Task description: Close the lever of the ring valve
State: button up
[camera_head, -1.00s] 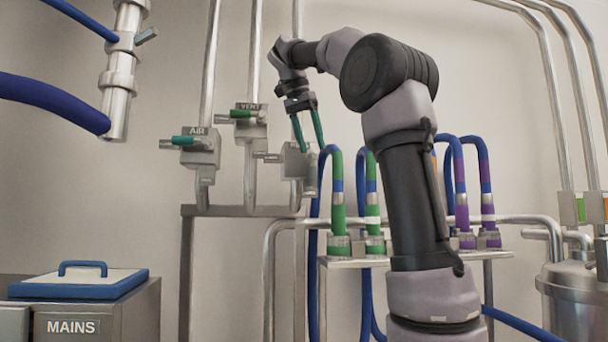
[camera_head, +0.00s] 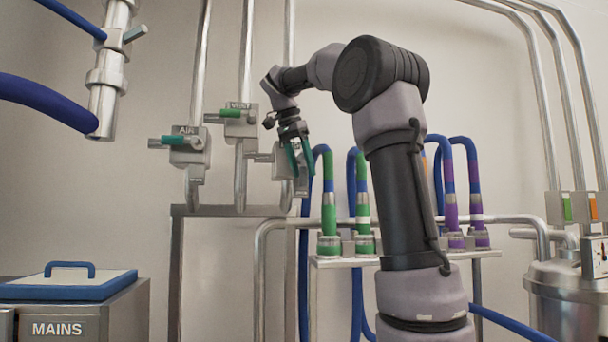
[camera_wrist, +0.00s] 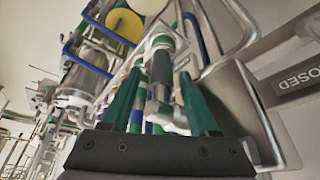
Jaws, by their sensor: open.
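Three valves stand side by side on pipes in the head view. The left one reads AIR (camera_head: 188,146) and the middle one VENT (camera_head: 241,121), each with a green-gripped lever. The third valve (camera_head: 281,166), at the right, is partly behind my gripper, and I cannot read its label; a bare metal stub points left from it. My gripper (camera_head: 299,160) is open, its green fingers at this valve's right front. In the wrist view, my gripper (camera_wrist: 163,75) has a dark grey cylinder (camera_wrist: 162,66) between its fingers; I cannot tell whether they touch it.
Green hose couplings (camera_head: 330,205) stand just right of my gripper. A metal frame (camera_head: 225,211) lies below the valves. The MAINS box (camera_head: 90,310) is at lower left.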

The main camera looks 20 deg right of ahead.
jog(key=shift+x, duration=0.9)
grip_shut()
dwell(0.9)
